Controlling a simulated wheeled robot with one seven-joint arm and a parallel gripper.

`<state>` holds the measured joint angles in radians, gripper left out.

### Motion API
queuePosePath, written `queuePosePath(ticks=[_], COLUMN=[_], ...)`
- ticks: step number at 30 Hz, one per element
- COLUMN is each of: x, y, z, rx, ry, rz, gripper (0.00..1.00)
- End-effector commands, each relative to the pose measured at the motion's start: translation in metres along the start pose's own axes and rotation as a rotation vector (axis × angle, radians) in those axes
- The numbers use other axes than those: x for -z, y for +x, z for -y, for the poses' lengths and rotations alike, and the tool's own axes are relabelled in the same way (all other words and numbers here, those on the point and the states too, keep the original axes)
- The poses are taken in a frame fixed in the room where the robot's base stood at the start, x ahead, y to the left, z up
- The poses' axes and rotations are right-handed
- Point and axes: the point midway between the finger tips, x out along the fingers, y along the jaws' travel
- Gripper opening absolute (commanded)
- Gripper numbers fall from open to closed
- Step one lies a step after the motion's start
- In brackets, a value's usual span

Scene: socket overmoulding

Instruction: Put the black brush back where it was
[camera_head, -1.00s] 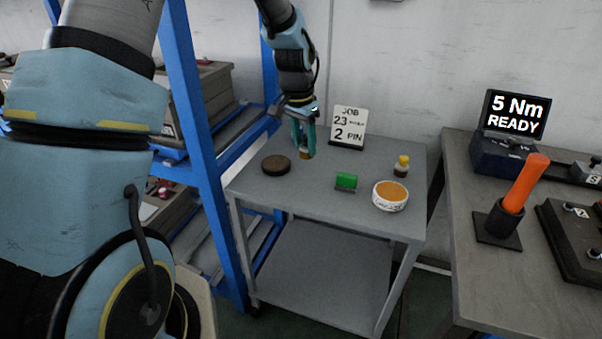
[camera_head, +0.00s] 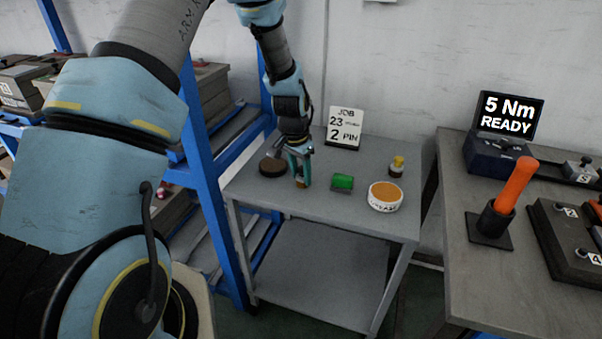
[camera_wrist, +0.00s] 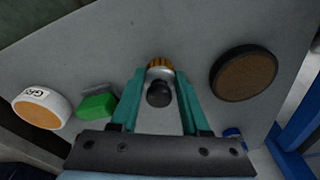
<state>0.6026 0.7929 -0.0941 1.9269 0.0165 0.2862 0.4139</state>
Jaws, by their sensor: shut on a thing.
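My gripper (camera_head: 300,178) is over the grey cart top, shut on the black brush. In the wrist view the brush's round black knob (camera_wrist: 159,94) shows between the teal fingers of my gripper (camera_wrist: 159,88), with a metal band and orange-brown bristles (camera_wrist: 160,64) beyond it. In the head view the bristles (camera_head: 302,185) show below the fingertips, close to the cart top; I cannot tell whether they touch it. A round dark pad with a brown top (camera_head: 270,168) lies just left of my gripper and to its right in the wrist view (camera_wrist: 244,73).
A green block (camera_head: 342,182), a white tub with orange contents (camera_head: 385,196) and a yellow-capped bottle (camera_head: 397,167) stand right on the cart. A job sign (camera_head: 344,126) stands behind. Blue rack posts (camera_head: 205,170) rise at left. The cart's front strip is clear.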

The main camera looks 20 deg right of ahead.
Motion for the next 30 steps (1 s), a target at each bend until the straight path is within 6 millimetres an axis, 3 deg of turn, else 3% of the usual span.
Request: queuePosePath(ticks=[2, 3, 10, 22, 30], x=[-0.001, 0.000, -0.001, 0.000, 0.001], y=[0.004, 0.003, 0.002, -0.006, -0.053], z=[0.000, 0.000, 0.000, 0.000, 0.001], rx=[0.000, 0.000, 0.000, 0.000, 0.002], ry=[0.000, 0.000, 0.000, 0.000, -0.001], rz=[0.000, 0.000, 0.000, -0.001, -0.004], gripper=[0.00, 0.49, 0.75, 0.76, 0.76])
